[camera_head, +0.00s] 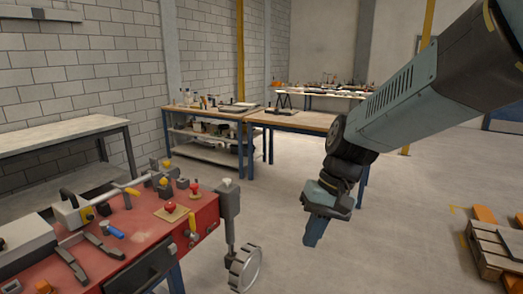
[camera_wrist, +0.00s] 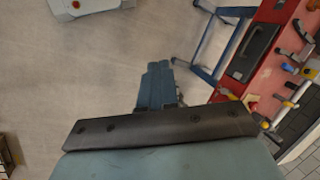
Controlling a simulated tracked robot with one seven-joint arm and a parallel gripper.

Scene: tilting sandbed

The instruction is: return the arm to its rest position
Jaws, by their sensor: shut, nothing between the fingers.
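My arm comes in from the upper right in the head view and bends down at the wrist. My gripper (camera_head: 311,238) hangs over open floor, to the right of the red workbench (camera_head: 150,225) and apart from it. In the wrist view my gripper (camera_wrist: 155,70) shows beyond the dark wrist edge, with its fingers together and empty, bare floor behind them.
The red workbench carries tools, red knobs and a blue-handled item (camera_head: 112,229); a metal ring (camera_head: 245,268) is at its right end. Wooden tables (camera_head: 290,121) stand behind. A pallet (camera_head: 492,252) lies at the right. The floor between is clear.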

